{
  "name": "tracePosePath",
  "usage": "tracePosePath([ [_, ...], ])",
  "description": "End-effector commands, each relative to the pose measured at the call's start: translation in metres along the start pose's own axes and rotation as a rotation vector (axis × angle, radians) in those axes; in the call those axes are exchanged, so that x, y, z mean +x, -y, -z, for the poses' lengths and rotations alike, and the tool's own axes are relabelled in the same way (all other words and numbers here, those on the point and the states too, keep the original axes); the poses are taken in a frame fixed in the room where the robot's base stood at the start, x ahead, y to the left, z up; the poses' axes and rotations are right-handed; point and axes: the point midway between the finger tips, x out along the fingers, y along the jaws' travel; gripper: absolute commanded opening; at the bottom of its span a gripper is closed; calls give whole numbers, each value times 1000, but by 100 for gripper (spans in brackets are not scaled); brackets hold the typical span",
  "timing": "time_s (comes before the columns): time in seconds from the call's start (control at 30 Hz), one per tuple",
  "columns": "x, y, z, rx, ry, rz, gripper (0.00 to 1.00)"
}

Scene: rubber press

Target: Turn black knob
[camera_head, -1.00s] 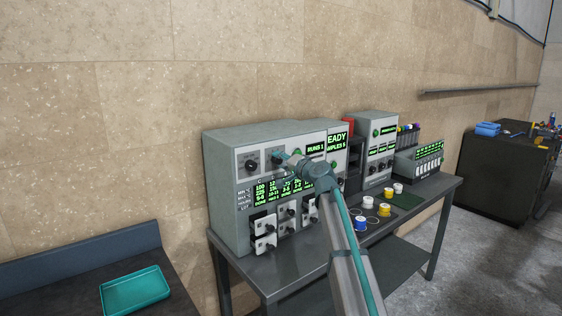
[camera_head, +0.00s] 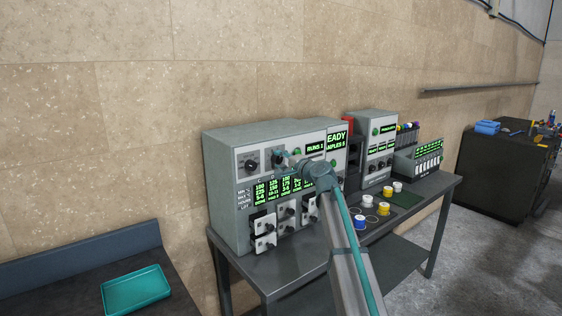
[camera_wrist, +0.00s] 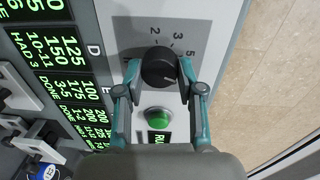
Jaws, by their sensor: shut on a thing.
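The black knob (camera_wrist: 159,66) is round, with a small white mark on its face, on a grey panel with printed numbers around it in the wrist view. My gripper (camera_wrist: 159,70) has one teal fingertip on each side of the knob and is shut on it. In the head view my gripper (camera_head: 287,155) is at the upper front of the grey machine (camera_head: 223,190), over the right one of two dark knobs. That knob (camera_head: 277,157) is partly hidden there by the fingers. The other dark knob (camera_head: 251,163) is to its left, free.
A green button (camera_wrist: 158,118) sits beside the knob, between my fingers. Green-lit displays (camera_wrist: 75,80) and levers (camera_head: 264,232) are below on the machine. Cups (camera_head: 384,209) stand on the bench to the right. A teal tray (camera_head: 136,290) is at lower left.

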Motion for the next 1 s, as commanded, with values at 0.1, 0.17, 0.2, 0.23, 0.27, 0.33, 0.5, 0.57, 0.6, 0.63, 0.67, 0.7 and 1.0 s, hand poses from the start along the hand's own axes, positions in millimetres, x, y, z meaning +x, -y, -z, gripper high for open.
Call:
tracePosePath([
  [0.1,0,0,0,-1,0,0,3],
  [0.17,0,0,0,-1,0,0,43],
  [0.2,0,0,0,-1,0,0,49],
  [0.23,0,0,0,-1,0,0,54],
  [0.27,0,0,0,-1,0,0,59],
  [0.33,0,0,0,-1,0,0,63],
  [0.5,0,0,0,-2,0,0,63],
  [0.57,0,0,0,-2,0,0,63],
  [0.6,-1,0,0,-2,0,0,63],
  [0.63,-2,0,0,-2,0,0,63],
  [0.67,-3,0,0,-2,-1,0,63],
  [0.7,-6,0,0,-2,-1,0,63],
  [1.0,-54,-1,-2,-2,-2,1,63],
])
